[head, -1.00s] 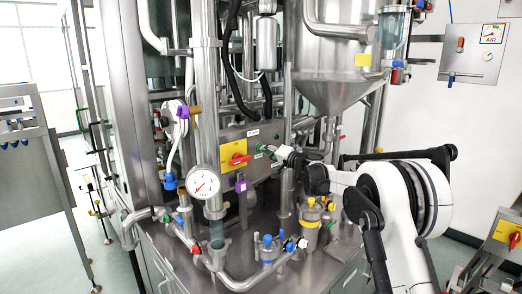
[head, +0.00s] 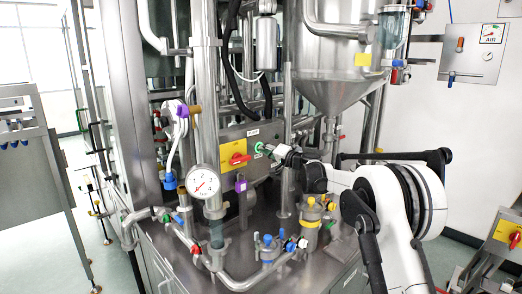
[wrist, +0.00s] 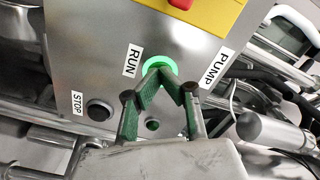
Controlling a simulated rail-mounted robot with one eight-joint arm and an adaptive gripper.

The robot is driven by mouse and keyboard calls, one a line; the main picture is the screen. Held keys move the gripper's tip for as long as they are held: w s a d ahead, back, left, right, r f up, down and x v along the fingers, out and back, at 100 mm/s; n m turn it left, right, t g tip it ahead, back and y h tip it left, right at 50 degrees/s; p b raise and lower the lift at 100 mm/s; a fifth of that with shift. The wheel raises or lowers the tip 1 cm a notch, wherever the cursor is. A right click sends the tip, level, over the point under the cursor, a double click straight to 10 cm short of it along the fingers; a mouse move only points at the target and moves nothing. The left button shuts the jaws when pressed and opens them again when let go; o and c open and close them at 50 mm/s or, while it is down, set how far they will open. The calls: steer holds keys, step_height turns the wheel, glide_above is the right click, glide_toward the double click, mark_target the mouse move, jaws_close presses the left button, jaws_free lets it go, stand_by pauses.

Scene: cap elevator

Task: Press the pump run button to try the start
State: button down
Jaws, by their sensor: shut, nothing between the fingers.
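The pump run button (wrist: 158,66) shows in the wrist view as a bright green ring on the steel panel, between the RUN and PUMP labels. In the head view it is a small green spot (head: 259,146). My gripper (wrist: 161,74) is shut and empty, its green-padded fingers meeting in a point over the button. The fingertips hide the button's middle and lower part. They look at or very close to it; I cannot tell whether they touch or press it. In the head view my gripper (head: 266,149) reaches the panel from the right.
A black STOP button (wrist: 98,108) sits left of the run button in the wrist view. A red rotary switch on a yellow plate (head: 233,153) and a purple padlock (head: 241,185) are close by. A pressure gauge (head: 204,181) and pipes stand in front of the panel.

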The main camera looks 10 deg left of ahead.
steer(key=b+v, duration=0.1)
steer(key=v, duration=0.4)
steer(key=shift+s+d+b, duration=0.2)
steer(key=shift+b, duration=0.1)
stand_by(0.4)
stand_by(0.5)
steer(key=s+d+r+n+g+h+b, duration=0.15)
steer(key=s+d, duration=0.25)
steer(key=s, duration=0.6)
steer(key=s+d+r+g+h+p, duration=0.1)
steer(key=s+d+h, duration=0.2)
steer(key=s, duration=0.7)
steer(key=s+d+r+n+g+h+b, duration=0.15)
steer(key=s+d, duration=0.25)
steer(key=s, duration=0.6)
steer(key=s+d+f+h, duration=0.2)
steer(key=s+d+f, duration=0.3)
steer(key=s, duration=0.5)
steer(key=s+d+f+h, duration=0.3)
steer(key=s+d+f, duration=0.2)
steer(key=s, duration=0.6)
steer(key=s+d+f+m+h, duration=0.1)
steer(key=s+d+f+h, duration=0.1)
steer(key=s+d+f, duration=0.4)
steer(key=s+b, duration=0.1)
steer(key=s, duration=0.3)
steer(key=shift+s+d+g+h, duration=0.3)
steer(key=shift+s+h, duration=0.05)
steer(key=shift+h, duration=0.05)
